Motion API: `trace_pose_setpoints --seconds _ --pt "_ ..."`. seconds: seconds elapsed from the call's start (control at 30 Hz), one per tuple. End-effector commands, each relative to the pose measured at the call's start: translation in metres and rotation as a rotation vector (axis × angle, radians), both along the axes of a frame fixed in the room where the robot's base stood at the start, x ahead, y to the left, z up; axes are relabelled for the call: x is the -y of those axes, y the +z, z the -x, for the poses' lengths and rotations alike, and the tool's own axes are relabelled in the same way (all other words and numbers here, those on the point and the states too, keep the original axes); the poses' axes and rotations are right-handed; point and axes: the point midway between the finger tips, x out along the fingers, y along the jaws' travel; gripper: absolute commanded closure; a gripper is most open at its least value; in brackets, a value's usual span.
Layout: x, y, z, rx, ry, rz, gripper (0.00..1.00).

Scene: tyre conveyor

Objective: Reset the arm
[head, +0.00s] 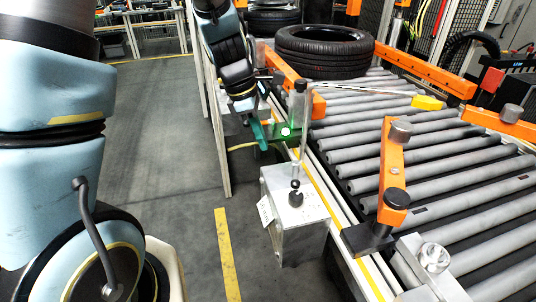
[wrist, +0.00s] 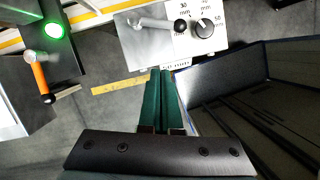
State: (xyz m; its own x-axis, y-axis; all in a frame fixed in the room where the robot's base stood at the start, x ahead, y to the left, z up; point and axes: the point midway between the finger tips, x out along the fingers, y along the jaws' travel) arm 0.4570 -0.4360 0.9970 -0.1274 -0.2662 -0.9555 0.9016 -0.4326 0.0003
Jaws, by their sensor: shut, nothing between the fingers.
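My gripper (wrist: 162,72) has two dark green fingers lying together, with nothing between them. In the head view my gripper (head: 261,138) hangs at the left side of the conveyor, pointing down, above and behind a grey metal box. In the wrist view the fingertips appear just below the edge of a control box (wrist: 150,38) with a black dial and a metal lever; they look apart from it, though the height gap is hard to judge.
A roller conveyor (head: 415,188) runs along the right, with a black tyre (head: 324,50) at its far part. Orange guide arms (head: 392,160) stand over the rollers. The grey box (head: 297,222) stands beside it. A green lit button (wrist: 53,30) shows upper left. The floor (head: 160,130) left is open.

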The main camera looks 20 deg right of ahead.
Motion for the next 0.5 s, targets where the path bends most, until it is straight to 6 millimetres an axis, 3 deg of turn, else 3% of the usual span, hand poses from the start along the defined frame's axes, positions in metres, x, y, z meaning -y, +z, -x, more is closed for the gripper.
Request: trace_pose_setpoints --seconds 0.17,0.5 --pt "-0.0034 0.0115 -0.0018 0.001 0.001 0.0 1.0" --pt "-0.0037 0.0125 -0.0019 0.0 0.001 -0.001 1.0"
